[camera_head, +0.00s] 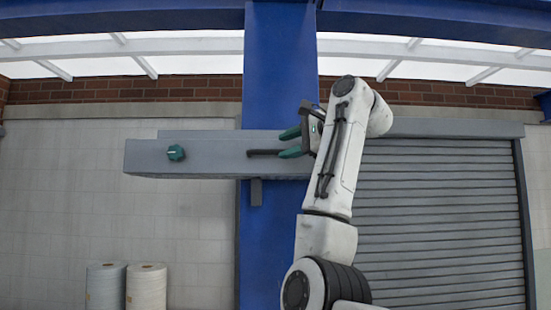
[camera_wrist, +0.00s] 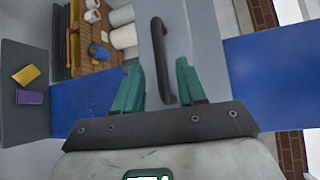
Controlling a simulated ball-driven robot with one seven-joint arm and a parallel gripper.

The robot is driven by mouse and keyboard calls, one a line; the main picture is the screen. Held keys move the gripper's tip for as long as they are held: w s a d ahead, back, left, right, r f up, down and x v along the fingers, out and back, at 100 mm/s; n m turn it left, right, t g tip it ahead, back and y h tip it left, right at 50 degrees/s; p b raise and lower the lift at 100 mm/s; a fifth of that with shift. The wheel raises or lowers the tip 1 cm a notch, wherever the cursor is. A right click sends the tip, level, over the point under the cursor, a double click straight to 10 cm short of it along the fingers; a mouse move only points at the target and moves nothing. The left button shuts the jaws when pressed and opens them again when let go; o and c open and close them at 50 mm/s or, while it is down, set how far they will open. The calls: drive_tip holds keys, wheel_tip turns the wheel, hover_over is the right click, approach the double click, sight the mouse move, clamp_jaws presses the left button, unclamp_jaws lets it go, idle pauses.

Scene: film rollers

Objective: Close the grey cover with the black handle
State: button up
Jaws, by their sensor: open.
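The grey cover (camera_head: 215,160) is a long horizontal box-like panel in front of the blue column, with a green knob at its left. Its black handle (camera_head: 262,153) is a horizontal bar near the cover's right part. My gripper (camera_head: 290,142) is open, its green fingers at the handle's right end. In the wrist view the cover (camera_wrist: 200,35) runs up the picture, and the handle (camera_wrist: 160,50) reaches down between my open fingers (camera_wrist: 158,82). Contact with the handle cannot be told. My arm hides the cover's right end.
The blue column (camera_head: 278,70) stands behind the cover. A grey roller shutter (camera_head: 435,220) is at right. White rolls (camera_head: 146,287) stand at lower left. The wrist view shows a wooden pallet-like surface (camera_wrist: 88,62) and a grey surface with yellow (camera_wrist: 27,75) and purple (camera_wrist: 30,97) blocks.

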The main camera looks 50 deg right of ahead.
drive_tip(key=s, duration=0.3)
drive_tip(key=shift+s+a+r+b, duration=0.2)
drive_tip(key=shift+s+r+b, duration=0.05)
drive_tip(key=shift+s+b, duration=0.15)
drive_tip(key=shift+w, duration=0.1)
